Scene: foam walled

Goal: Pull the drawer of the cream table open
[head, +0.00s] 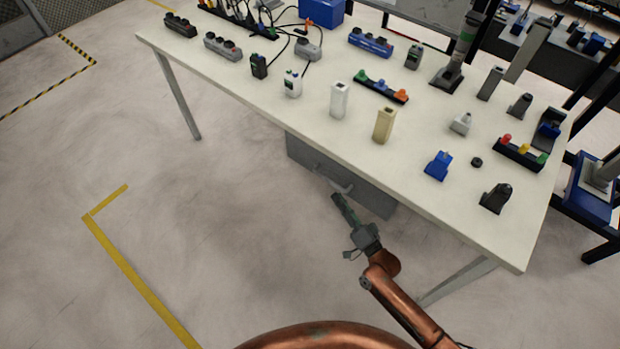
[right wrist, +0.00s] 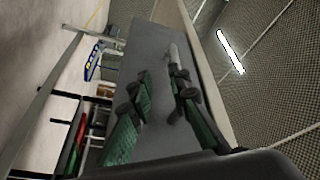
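The cream table (head: 240,75) has a grey drawer (head: 375,198) under its near edge, and the drawer looks closed. A light bar handle (head: 331,182) sits on the drawer front. My right gripper (head: 337,200) is just in front of the handle, below the tabletop edge. In the right wrist view its two green-padded fingers (right wrist: 158,80) are apart, with nothing seen between them. The grey drawer front (right wrist: 150,40) lies ahead of them, and the handle (right wrist: 173,53) shows just beyond the right-hand finger's tip. Contact cannot be told. My left gripper is not in view.
The tabletop carries several power strips, small blocks and devices, including a blue block (head: 438,166) and a beige block (head: 384,124). A table leg (head: 456,281) stands right of my right arm. The floor left of the drawer is open, with yellow tape (head: 140,280).

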